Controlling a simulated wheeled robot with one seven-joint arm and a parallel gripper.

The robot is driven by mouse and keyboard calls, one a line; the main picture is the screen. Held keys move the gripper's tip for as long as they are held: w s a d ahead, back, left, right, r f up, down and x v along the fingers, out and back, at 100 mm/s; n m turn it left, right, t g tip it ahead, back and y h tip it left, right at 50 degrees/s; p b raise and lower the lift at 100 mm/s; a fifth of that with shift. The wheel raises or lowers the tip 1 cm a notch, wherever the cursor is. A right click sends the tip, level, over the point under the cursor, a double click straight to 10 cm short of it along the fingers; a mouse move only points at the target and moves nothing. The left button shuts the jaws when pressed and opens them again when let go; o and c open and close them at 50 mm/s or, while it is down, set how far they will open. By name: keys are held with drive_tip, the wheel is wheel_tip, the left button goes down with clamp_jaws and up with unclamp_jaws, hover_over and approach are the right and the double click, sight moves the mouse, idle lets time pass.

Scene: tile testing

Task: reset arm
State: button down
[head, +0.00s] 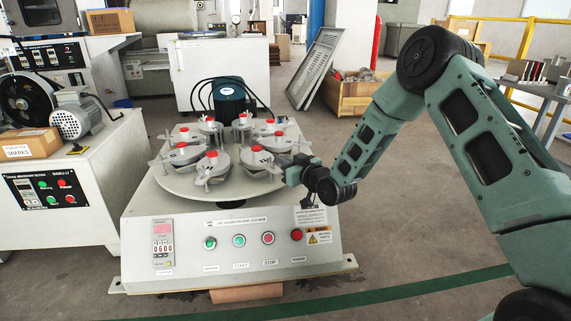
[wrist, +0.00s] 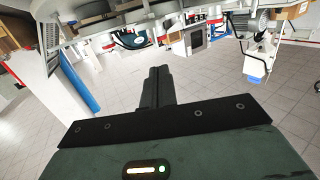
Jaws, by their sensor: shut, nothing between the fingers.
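My arm (head: 362,140) reaches in from the right in the head view, bent at a high elbow. Its end hangs at the right rim of the round turntable of the tile testing machine (head: 170,190). My gripper (head: 290,165) is small there and partly blends with the clamps on the turntable; whether it touches them I cannot tell. In the wrist view my gripper's fingers (wrist: 158,75) are together, with nothing between them. The wrist picture looks upside down, with machines along its top and tiled floor below.
Several red-knobbed clamps (head: 212,160) ring the turntable. The machine's front panel has buttons, including a red one (head: 297,235). A white cabinet (head: 75,185) with a motor stands left. A wooden crate (head: 350,95) stands behind; a side table (head: 535,90) is at right. Floor in front is open.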

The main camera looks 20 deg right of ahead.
drive_tip(key=s+d+f+p, duration=0.3)
drive_tip(key=s, duration=0.5)
drive_tip(key=s+a+r+n+g+p, duration=0.1)
drive_tip(key=s+a+r+g+p, duration=0.1)
drive_tip(key=s+a+r+g, duration=0.4)
drive_tip(key=s+a+r+n+g+p, duration=0.2)
drive_tip(key=s+a+r, duration=0.1)
drive_tip(key=a, duration=0.5)
drive_tip(key=s+r+g+h+p, duration=0.2)
drive_tip(key=s+r+g, duration=0.3)
drive_tip(key=s, duration=1)
drive_tip(key=s+r+g+h+p, duration=0.25)
drive_tip(key=s+r, duration=0.45)
drive_tip(key=s, duration=0.8)
wheel_tip(320, 180, up, 38)
drive_tip(key=p, duration=3.7)
drive_tip(key=shift+s+n+g, duration=0.3)
drive_tip(key=shift+n+g, duration=0.05)
drive_tip(key=shift+n, duration=0.05)
drive_tip(key=shift+h, duration=0.25)
